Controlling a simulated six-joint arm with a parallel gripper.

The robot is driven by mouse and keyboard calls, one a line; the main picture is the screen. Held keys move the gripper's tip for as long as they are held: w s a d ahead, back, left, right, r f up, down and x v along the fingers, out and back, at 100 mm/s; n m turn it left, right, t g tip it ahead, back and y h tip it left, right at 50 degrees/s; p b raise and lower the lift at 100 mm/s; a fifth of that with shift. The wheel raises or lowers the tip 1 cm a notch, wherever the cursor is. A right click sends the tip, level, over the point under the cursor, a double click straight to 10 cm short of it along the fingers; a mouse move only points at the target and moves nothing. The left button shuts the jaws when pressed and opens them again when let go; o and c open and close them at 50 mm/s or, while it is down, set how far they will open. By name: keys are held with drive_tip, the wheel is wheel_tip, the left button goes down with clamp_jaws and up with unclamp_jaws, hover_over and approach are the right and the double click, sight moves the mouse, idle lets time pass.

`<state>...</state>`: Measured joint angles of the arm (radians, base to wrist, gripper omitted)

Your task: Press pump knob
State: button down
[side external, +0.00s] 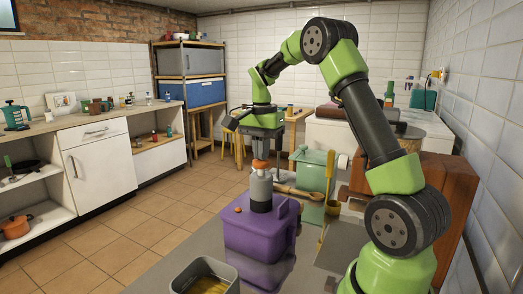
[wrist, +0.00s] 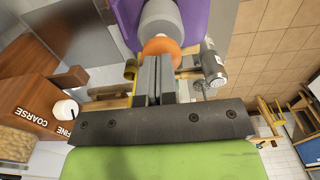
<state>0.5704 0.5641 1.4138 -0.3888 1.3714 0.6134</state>
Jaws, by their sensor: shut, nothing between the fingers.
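The orange pump knob (side external: 260,165) sits on top of a grey cylinder (side external: 261,187), which stands on a purple box (side external: 257,237). In the wrist view the orange knob (wrist: 162,48) shows just past my fingertips, with the grey cylinder (wrist: 160,20) and purple box (wrist: 193,18) behind it. My gripper (side external: 261,152) points down directly above the knob, its fingers together and empty. The fingers (wrist: 152,68) line up with the knob and partly cover it. I cannot tell whether the tips touch it.
A green box (side external: 314,163), a wooden utensil (side external: 298,191) and a yellow ladle (side external: 331,195) are behind and right of the purple box. A metal container (side external: 204,279) stands in front. A reddish-brown wooden block (side external: 455,195) is at right. The floor (side external: 150,235) at left is clear.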

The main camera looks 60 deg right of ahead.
drive_tip(key=shift+f, duration=1.4)
wheel_tip(320, 180, up, 14)
drive_tip(key=shift+r, duration=0.25)
idle(0.4)
idle(0.5)
drive_tip(key=shift+w+d+r, duration=0.1)
drive_tip(key=shift+w+r, duration=0.1)
drive_tip(key=shift+r, duration=0.95)
